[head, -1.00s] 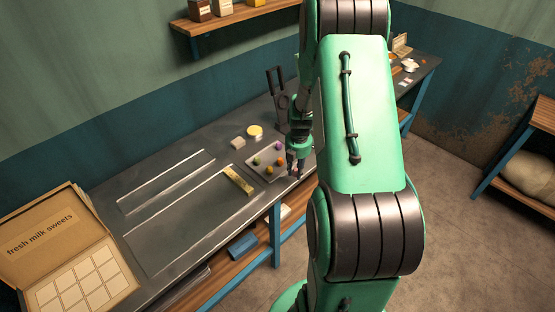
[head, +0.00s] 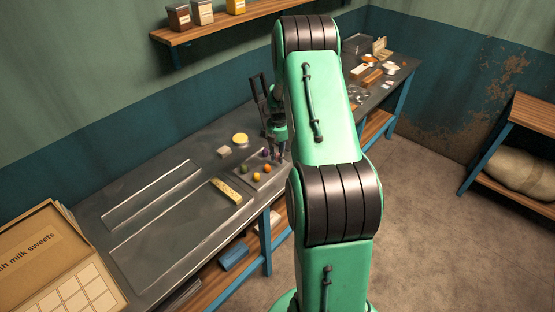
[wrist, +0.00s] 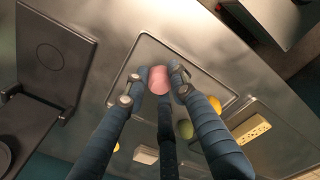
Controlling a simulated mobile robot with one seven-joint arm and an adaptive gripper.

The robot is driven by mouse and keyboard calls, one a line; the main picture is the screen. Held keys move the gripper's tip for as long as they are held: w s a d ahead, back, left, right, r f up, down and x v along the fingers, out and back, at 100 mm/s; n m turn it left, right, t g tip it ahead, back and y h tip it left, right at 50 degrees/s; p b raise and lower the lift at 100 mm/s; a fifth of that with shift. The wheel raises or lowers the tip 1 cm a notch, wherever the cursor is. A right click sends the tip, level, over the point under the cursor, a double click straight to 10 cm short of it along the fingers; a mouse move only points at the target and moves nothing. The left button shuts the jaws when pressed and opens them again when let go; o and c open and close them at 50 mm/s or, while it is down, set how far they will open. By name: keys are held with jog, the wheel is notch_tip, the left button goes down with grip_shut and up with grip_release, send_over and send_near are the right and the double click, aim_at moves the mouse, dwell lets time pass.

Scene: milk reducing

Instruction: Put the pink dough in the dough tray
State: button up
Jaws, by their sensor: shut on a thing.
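The pink dough (wrist: 158,80) is a small rounded lump between my fingertips in the wrist view. My gripper (wrist: 157,84) is shut on it, a finger on either side. The dough tray (wrist: 140,50) is a grey metal tray with a raised rim; the dough appears over its area, though its height is unclear. In the head view my gripper (head: 280,151) is at the right far side of the tray (head: 245,184), and I cannot make out the pink dough there. An orange ball (wrist: 215,103) and a green ball (wrist: 184,128) lie in the tray.
A yellow patterned bar (head: 226,191) lies left of the tray. A pale block (head: 224,152) and a yellow disc (head: 240,139) are behind it. A black hinged device (wrist: 50,60) stands beside the tray. The left bench has an open carton (head: 40,250).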

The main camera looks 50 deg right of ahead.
aim_at(278, 158)
jog(key=shift+w+d+f, duration=0.1)
jog(key=shift+w+d, duration=0.5)
jog(key=shift+w, duration=0.1)
jog(key=shift+f, duration=1.7)
jog(key=shift+f+b, duration=0.15)
jog(key=shift+b, duration=0.15)
jog(key=o, duration=0.7)
jog(key=shift+c, duration=0.2)
notch_tip(278, 158, up, 12)
jog(key=shift+s+r+p, duration=0.15)
jog(key=shift+p, duration=0.5)
